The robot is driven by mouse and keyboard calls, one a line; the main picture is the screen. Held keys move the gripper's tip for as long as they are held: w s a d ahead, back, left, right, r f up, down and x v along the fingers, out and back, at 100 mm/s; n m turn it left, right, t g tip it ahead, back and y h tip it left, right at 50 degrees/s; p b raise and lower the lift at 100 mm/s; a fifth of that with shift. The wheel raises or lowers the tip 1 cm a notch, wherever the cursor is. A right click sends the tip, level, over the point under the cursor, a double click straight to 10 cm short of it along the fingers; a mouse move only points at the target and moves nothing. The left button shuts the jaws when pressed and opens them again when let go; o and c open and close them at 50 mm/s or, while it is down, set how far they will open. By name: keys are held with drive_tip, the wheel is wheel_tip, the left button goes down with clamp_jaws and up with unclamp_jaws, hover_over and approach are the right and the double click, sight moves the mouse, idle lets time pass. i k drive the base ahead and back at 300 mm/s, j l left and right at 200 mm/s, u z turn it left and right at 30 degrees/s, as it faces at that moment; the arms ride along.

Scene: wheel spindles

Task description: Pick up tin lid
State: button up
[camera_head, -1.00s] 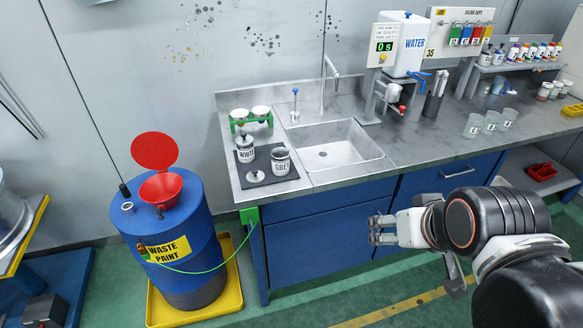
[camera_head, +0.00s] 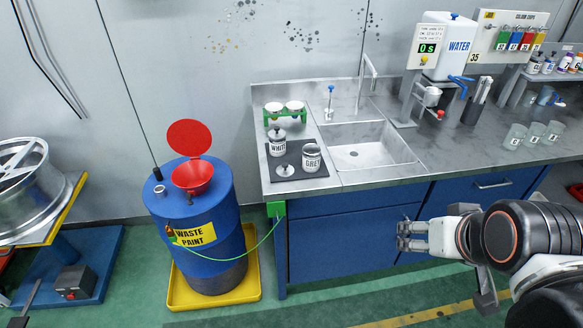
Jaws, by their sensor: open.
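A small round lid with a knob (camera_head: 285,170) lies on the dark mat (camera_head: 316,181) at the left end of the counter. The tin marked GREY (camera_head: 311,159) stands just right of it, with its top looking open. The tin marked WHITE (camera_head: 277,144) stands behind the lid and appears to have a lid on. My gripper (camera_head: 402,236) is open and empty, in front of the blue cabinet doors, lower than the counter and well to the right of the lid. Nothing hides the lid.
A metal sink (camera_head: 362,155) lies right of the mat, with a tap behind it. A green rack (camera_head: 285,114) with two white cups stands behind the tins. A blue waste paint drum (camera_head: 202,237) with a red funnel stands left of the counter. Glass cups (camera_head: 515,136) stand at right.

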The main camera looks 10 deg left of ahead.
sight(285, 169)
drive_tip(key=i+j+z, duration=0.2)
drive_tip(key=j, duration=0.4)
drive_tip(key=j+z, duration=0.2)
drive_tip(key=j, duration=0.35)
drive_tip(key=i+j+z, duration=0.2)
drive_tip(key=j, duration=0.45)
drive_tip(key=k+l, duration=0.05)
